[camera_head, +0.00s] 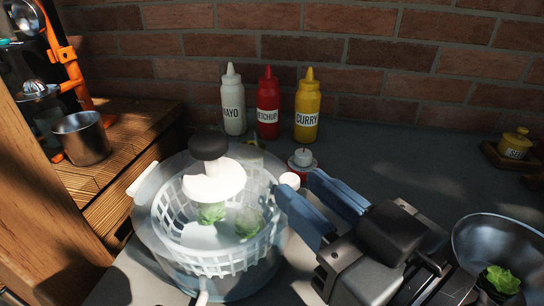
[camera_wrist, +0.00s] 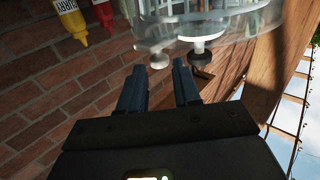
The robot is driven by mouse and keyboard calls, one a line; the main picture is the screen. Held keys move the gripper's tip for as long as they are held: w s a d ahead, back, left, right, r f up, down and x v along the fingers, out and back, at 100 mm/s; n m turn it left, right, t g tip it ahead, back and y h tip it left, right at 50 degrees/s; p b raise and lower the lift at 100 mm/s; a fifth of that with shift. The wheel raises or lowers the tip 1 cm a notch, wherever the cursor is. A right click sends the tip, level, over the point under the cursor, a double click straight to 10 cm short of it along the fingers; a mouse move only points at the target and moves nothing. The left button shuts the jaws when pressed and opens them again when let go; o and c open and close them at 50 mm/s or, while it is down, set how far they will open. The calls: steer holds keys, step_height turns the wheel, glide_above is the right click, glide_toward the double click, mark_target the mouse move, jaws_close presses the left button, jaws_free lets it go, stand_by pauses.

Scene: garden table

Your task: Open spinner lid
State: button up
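The salad spinner (camera_head: 150,235) stands left of centre in the head view: a clear bowl with a white slotted basket (camera_head: 222,262) and green lettuce inside. Its see-through lid appears to lie on top, with a white disc (camera_head: 215,183) and a black knob (camera_head: 208,146); the lid's edge is hard to make out. A small white round knob (camera_head: 290,180) sits at the spinner's right rim. My gripper (camera_head: 295,181) is open and empty, its blue fingertips beside this rim knob. In the upside-down wrist view, the fingers (camera_wrist: 158,72) point towards the spinner, with the black knob (camera_wrist: 200,57) beyond.
Mayo (camera_head: 233,105), ketchup (camera_head: 268,107) and curry (camera_head: 307,108) bottles stand by the brick wall. A small red-and-white item (camera_head: 302,160) is behind my fingers. A metal bowl (camera_head: 490,240) with lettuce is at right. A metal cup (camera_head: 82,138) stands on wood at left.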

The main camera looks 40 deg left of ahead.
mark_target(295, 184)
steer(key=x, duration=0.5)
steer(key=shift+w+a, duration=0.1)
steer(key=shift+a, duration=0.25)
jaws_close()
